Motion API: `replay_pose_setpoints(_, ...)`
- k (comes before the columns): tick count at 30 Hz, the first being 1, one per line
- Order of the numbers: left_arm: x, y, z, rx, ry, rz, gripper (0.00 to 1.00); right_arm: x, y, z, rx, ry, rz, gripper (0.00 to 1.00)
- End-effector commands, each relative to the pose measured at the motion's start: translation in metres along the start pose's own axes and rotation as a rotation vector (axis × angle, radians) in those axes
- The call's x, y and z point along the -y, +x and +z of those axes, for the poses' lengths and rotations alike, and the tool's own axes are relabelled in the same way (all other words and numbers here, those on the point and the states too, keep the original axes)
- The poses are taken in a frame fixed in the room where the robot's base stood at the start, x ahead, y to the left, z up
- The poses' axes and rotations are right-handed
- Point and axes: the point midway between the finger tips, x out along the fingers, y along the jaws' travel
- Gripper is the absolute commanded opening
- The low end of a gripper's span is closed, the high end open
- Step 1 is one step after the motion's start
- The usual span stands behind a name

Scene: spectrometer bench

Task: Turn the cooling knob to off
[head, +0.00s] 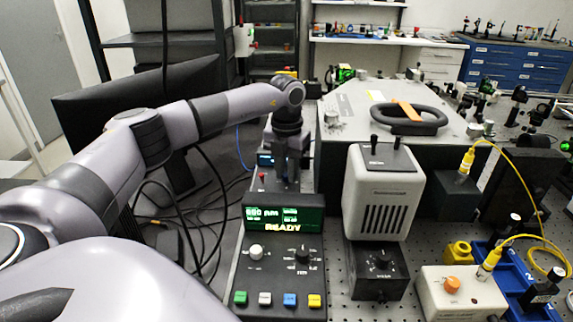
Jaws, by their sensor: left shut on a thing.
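My left gripper (287,182) points straight down over a dark control unit behind the green READY display (283,214). It is shut on a small part of that rear unit, which I take to be the cooling knob. The knob itself is hidden by the fingers and the display housing, so its setting cannot be read. The rear unit shows a small lit screen (265,159) and a red button (262,177) left of the gripper. My right gripper is not in view.
The front panel carries a white knob (256,251), a black knob (303,254) and several coloured buttons. A white lamp housing (382,195) stands close on the right. A large grey box (350,107) is behind it.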

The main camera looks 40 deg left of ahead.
Motion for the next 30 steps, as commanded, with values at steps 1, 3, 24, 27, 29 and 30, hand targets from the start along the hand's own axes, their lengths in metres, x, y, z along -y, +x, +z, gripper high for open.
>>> replay_pose_setpoints(1, 0.0001, -0.0034, 0.0005, 0.002, -0.044, -0.001, 0.00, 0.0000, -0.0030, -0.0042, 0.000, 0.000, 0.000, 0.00)
replay_pose_setpoints(3, -0.0001, -0.0028, 0.0005, 0.002, -0.111, -0.001, 0.00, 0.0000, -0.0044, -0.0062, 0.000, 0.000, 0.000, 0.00)
replay_pose_setpoints(24, -0.0008, -0.0017, 0.0014, 0.006, -0.777, -0.002, 0.00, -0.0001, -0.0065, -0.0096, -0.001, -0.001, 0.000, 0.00)
replay_pose_setpoints(27, -0.0008, -0.0019, 0.0015, 0.006, -0.872, -0.003, 0.00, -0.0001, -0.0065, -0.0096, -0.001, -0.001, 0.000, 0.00)
replay_pose_setpoints(29, -0.0008, -0.0019, 0.0015, 0.006, -0.929, -0.003, 0.00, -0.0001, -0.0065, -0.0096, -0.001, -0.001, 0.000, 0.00)
replay_pose_setpoints(30, -0.0007, -0.0019, 0.0016, 0.006, -0.967, -0.004, 0.00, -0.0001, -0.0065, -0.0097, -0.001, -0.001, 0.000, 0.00)
